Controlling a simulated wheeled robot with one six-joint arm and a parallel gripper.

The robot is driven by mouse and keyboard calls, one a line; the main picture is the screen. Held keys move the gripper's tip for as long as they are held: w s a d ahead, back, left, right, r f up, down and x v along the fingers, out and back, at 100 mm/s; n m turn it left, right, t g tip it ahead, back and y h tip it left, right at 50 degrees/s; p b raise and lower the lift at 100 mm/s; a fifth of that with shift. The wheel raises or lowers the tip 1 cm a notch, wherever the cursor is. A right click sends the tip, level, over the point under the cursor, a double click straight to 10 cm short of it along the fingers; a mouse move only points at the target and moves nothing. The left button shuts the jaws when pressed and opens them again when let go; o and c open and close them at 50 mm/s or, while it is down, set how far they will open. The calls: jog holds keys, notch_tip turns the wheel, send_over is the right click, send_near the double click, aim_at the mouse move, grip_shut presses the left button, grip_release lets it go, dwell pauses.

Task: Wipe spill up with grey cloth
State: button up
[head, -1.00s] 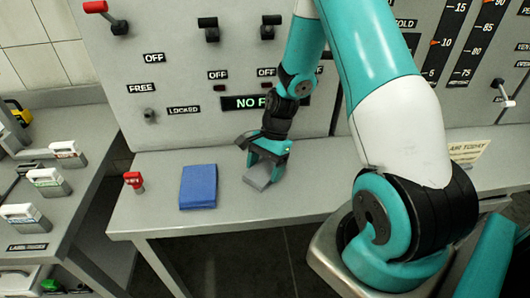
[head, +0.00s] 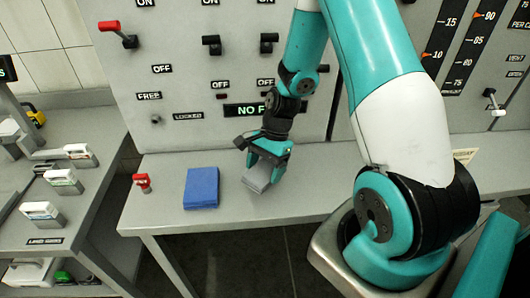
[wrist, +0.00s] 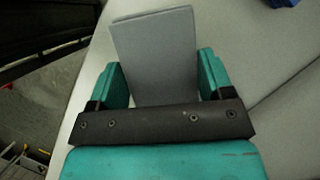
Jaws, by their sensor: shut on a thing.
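My gripper (head: 268,165) is low over the grey bench, shut on a folded grey cloth (head: 257,178). In the wrist view the cloth (wrist: 155,50) stands out between the two teal fingers of the gripper (wrist: 160,75). In the head view the cloth's lower end is at or very near the bench top; I cannot tell whether it touches. No spill can be made out in either view; part of the bench is hidden behind my arm.
A folded blue cloth (head: 202,187) lies on the bench (head: 290,205) left of my gripper. A small red-topped item (head: 142,182) stands near the bench's left end. A panel with levers (head: 212,45) rises behind. A side counter (head: 50,215) with white-handled items is at left.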

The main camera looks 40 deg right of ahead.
jog(key=shift+r+p, duration=1.05)
jog(key=shift+r, duration=0.35)
